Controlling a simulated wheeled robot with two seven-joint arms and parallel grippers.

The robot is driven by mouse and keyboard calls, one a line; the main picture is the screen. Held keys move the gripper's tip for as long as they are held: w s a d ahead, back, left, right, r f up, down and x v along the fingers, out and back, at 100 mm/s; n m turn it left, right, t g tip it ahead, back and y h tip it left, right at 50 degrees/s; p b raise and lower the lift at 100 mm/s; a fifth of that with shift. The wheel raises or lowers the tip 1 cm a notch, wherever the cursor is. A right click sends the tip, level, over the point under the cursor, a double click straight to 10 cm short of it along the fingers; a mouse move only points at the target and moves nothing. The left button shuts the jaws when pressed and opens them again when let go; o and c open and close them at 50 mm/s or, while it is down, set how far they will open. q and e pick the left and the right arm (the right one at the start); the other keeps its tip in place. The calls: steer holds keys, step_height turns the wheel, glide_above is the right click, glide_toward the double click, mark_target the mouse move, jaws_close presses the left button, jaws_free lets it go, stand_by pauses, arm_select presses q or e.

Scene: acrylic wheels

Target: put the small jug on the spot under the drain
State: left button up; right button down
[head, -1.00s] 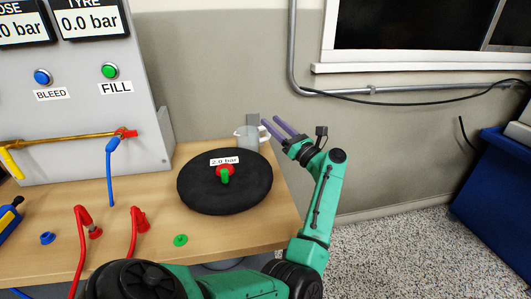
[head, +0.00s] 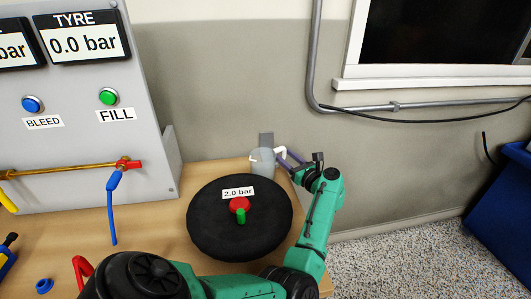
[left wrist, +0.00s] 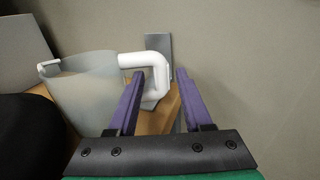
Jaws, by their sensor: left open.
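The small jug (head: 262,164) is a pale translucent grey cup with a white handle (head: 281,153). It stands upright near the bench's far right corner, behind the black tyre. My left gripper (head: 283,161) has purple fingers and is at the jug's handle side. In the left wrist view the jug (left wrist: 85,97) is at the left. The upright part of its handle (left wrist: 158,80) appears between the open fingers of my gripper (left wrist: 160,76); contact cannot be told. I cannot make out the drain or the spot under it. My right gripper is out of view.
A black tyre (head: 215,230) labelled 2.0 bar, with a red and green valve, lies in front of the jug. A grey upright plate (head: 266,140) stands behind the jug. A grey control panel (head: 80,160) is at the left. The wooden bench (head: 150,228) ends at the right.

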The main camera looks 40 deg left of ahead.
arm_select(q)
steer(key=shift+w+a+f, duration=0.15)
steer(key=shift+a+f, duration=0.1)
steer(key=shift+a, duration=0.1)
steer(key=shift+d+r, duration=0.15)
steer(key=shift+d, duration=0.05)
steer(key=shift+s+d+r, duration=0.25)
steer(key=shift+d+r, duration=0.1)
steer(key=c, duration=0.3)
steer(key=shift+d, duration=0.1)
jaws_close()
steer(key=shift+a+f, duration=0.15)
steer(key=shift+a, duration=0.05)
steer(key=shift+d+f, duration=0.1)
